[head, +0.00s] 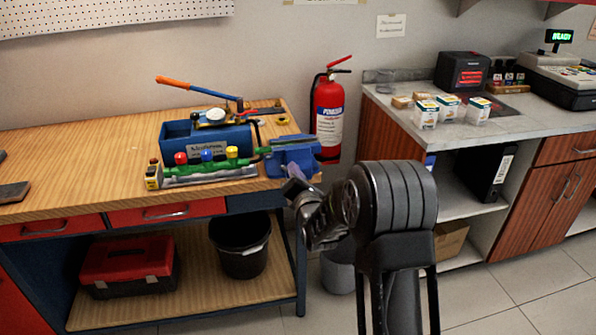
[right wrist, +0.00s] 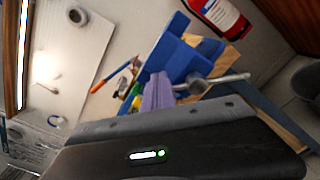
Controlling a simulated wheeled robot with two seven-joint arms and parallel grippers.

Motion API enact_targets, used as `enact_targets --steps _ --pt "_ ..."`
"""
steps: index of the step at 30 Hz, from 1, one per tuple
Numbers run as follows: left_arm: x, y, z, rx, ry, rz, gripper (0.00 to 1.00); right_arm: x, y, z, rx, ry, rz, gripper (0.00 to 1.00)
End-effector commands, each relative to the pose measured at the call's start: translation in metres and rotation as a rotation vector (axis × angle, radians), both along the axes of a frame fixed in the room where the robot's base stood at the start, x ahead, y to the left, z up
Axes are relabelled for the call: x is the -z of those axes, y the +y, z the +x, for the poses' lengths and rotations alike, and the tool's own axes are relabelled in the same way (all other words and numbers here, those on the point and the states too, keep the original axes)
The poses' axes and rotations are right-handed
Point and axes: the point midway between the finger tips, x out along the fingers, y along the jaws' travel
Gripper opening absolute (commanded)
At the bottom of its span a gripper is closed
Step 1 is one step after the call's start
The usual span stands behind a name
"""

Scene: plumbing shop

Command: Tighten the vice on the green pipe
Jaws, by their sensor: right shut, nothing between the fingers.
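The blue vice (head: 297,160) is mounted at the right front corner of the wooden workbench. My right gripper (head: 290,178) is just in front of the vice. Its pale purple fingers (right wrist: 156,95) are shut and empty, close beside the screw end; I cannot tell whether they touch the handle. My left gripper is not in view.
A red fire extinguisher (head: 328,122) stands behind the vice. A black bucket (head: 240,255) sits on the lower shelf.

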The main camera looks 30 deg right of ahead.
Motion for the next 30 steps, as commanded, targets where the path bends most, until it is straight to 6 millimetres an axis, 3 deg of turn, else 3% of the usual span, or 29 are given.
enact_targets --steps 30 --pt "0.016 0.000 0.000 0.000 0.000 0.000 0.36 0.016 0.017 0.006 0.000 0.000 0.000 0.00"
